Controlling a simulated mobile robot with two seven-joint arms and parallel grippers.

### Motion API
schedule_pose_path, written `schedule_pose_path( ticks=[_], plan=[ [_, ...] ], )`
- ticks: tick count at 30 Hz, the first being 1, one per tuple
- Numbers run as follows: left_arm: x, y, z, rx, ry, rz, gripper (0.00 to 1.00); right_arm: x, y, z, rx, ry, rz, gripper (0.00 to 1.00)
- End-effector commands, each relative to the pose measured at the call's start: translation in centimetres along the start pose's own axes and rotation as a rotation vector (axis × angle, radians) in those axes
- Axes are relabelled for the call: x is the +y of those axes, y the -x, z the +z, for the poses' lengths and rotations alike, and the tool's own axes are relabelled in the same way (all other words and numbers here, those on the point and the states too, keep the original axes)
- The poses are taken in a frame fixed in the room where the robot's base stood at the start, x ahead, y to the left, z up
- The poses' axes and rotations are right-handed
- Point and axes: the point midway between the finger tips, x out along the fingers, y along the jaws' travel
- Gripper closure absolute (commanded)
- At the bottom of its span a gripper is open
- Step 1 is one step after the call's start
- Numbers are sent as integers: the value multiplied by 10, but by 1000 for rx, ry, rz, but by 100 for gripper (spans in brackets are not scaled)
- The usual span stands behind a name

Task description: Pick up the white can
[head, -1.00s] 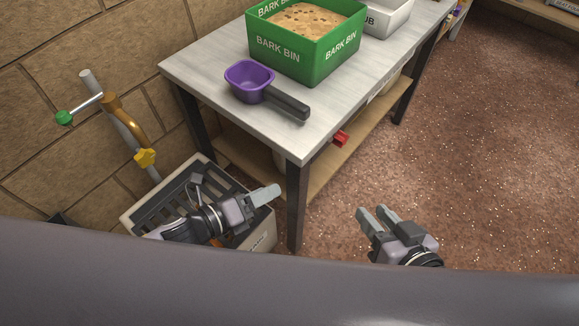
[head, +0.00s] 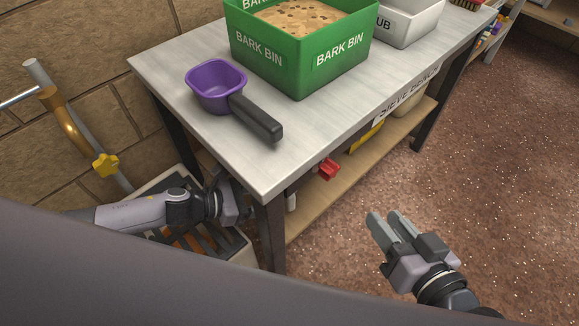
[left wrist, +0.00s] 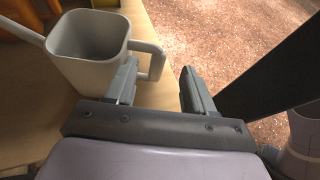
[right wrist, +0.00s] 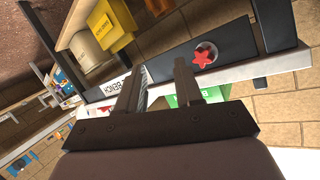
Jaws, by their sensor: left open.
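The white can (left wrist: 88,62) stands upright on the wooden lower shelf, at the upper left of the left wrist view. It is square-sided and open-topped, with a loop handle on its right. In the head view only a small pale piece, possibly the can, shows behind the bench's front leg. My left gripper (left wrist: 160,68) is open at the handle. The handle's outer bar shows between the fingers, and the left finger overlaps the loop; contact cannot be told. In the head view its fingertips are hidden behind the leg. My right gripper (head: 384,216) is open and empty over the floor.
The metal bench (head: 190,127) carries a purple scoop (head: 216,88), a green bark bin (head: 310,60) and a white tub (head: 410,25). A red knob (head: 328,169) sticks out at its front edge. A grey crate (head: 232,250) stands below my left arm. The floor at right is clear.

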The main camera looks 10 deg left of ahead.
Motion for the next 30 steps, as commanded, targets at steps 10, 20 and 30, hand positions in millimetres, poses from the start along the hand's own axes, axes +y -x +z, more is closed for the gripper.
schedule_pose_path(
  ticks=[10, 20, 30],
  plan=[
    [0, -28, -4, -2, 1, 0, 47, 6, 3, 4, 26, 46, 22, 65],
    [-1, -70, -10, -2, 1, 0, 47, 16, 12, 3, 83, 141, 63, 65],
    [-1, -72, -8, -1, 2, 1, 70, 15, 13, 1, 88, 147, 65, 65]
  ],
)
